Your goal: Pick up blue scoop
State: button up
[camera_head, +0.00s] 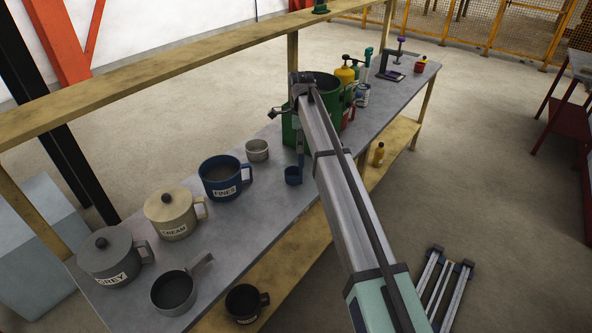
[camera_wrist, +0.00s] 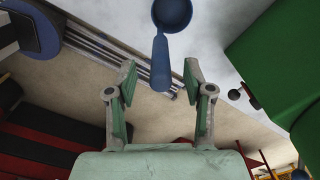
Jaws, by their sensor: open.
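The blue scoop (camera_head: 293,176) is on the grey bench top in the head view, next to the large green container, its handle rising towards my arm. In the wrist view the scoop (camera_wrist: 172,14) shows its round bowl at the top edge, its handle pointing down the picture. My gripper (camera_wrist: 160,70) is open, and the handle appears between its two fingertips with a gap on each side. I cannot tell whether the handle is at fingertip depth. In the head view my arm hides the gripper fingers.
A green container (camera_head: 327,87) stands close behind my wrist. A small metal cup (camera_head: 257,150), a blue FINES mug (camera_head: 222,177), a CREAM pot (camera_head: 172,215), a GREY pot (camera_head: 112,257) and a dark pan (camera_head: 175,291) stand to the left. Bottles (camera_head: 346,74) stand beyond the container.

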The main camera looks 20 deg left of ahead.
jog(key=p, duration=0.2)
send_over(300, 167)
jog(key=w, duration=0.1)
jog(key=shift+a+f, duration=0.1)
jog(key=shift+f, duration=2.1)
grip_shut()
notch_tip(300, 167, up, 20)
jog(key=b, duration=0.6)
